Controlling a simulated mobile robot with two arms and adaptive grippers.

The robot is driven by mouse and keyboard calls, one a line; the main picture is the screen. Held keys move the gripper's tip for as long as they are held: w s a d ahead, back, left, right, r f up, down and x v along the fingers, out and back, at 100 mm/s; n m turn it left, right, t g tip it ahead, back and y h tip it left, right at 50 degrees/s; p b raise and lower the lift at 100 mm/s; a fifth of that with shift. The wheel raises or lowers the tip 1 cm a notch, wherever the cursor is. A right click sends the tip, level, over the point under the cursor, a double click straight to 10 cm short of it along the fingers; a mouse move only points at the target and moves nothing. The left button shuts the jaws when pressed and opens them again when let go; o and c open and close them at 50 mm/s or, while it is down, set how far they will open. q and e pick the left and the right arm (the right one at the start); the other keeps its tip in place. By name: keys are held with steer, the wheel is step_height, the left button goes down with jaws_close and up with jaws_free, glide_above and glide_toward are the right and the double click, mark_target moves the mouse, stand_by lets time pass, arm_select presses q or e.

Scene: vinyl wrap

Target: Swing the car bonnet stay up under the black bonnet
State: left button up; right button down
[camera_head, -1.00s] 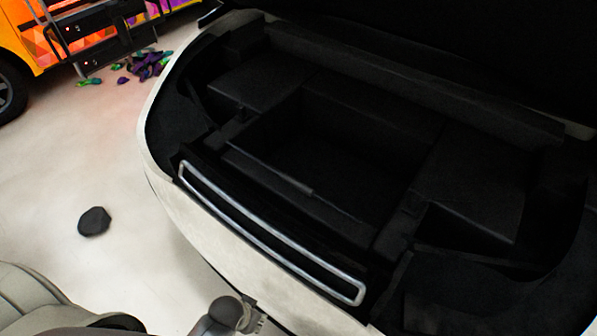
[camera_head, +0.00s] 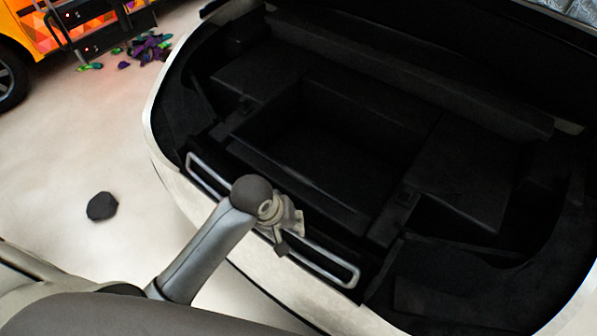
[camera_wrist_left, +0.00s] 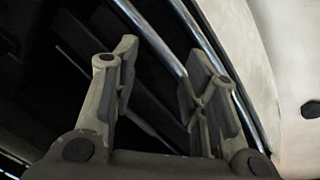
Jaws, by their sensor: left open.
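A bright metal loop, which looks like the bonnet stay (camera_head: 356,275), lies flat along the front edge of the open car bay. Two of its bars also show in the left wrist view, where the stay (camera_wrist_left: 150,38) runs behind my fingers. My left gripper (camera_head: 288,234) is over the middle of the loop and hides part of it. In the left wrist view my left gripper (camera_wrist_left: 162,58) has its fingers apart; I cannot tell whether they touch the metal. The black bonnet (camera_head: 440,30) is raised at the back, mostly dark. My right gripper is not in view.
The white car body rim (camera_head: 158,125) curves around the dark bay, which has a deep central well (camera_head: 330,150). A dark round object (camera_head: 102,206) lies on the pale floor. Coloured pieces (camera_head: 150,46) lie by an orange vehicle at upper left.

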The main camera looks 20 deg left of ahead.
arm_select(q)
steer(key=w+r+n, duration=0.2)
steer(key=w+n, duration=0.2)
steer(key=w, duration=0.5)
steer(key=n+g+y, duration=0.1)
steer(key=n, duration=0.5)
glide_toward(299, 175)
steer(key=f, duration=0.3)
steer(key=w+f, duration=0.1)
steer(key=f, duration=0.5)
steer(key=shift+w+d, duration=0.2)
steer(key=shift+d, duration=0.2)
jaws_close()
